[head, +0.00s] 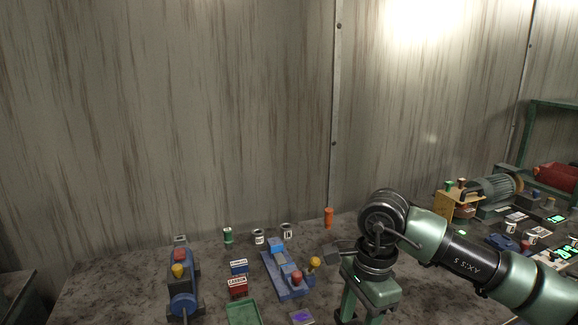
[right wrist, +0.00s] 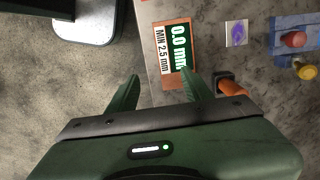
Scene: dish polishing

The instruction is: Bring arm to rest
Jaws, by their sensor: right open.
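My right arm comes in from the right in the head view, with its gripper (head: 357,312) pointing down at the front of the table; its fingertips are cut off there. In the right wrist view the right gripper (right wrist: 160,88) is open, its two green fingers spread with nothing between them. A display panel reading "0.0 mm" and "MIN 2.5 mm" (right wrist: 170,48) lies just beyond the fingertips. My left gripper is in neither view.
The grey table (head: 120,285) holds a blue device with knobs (head: 181,285), another blue device (head: 279,262), a green tray (head: 243,313), small cans (head: 258,237) and an orange cylinder (head: 329,217). A motor (head: 492,190) stands at the right. An orange-handled tool (right wrist: 233,88) lies near the right finger.

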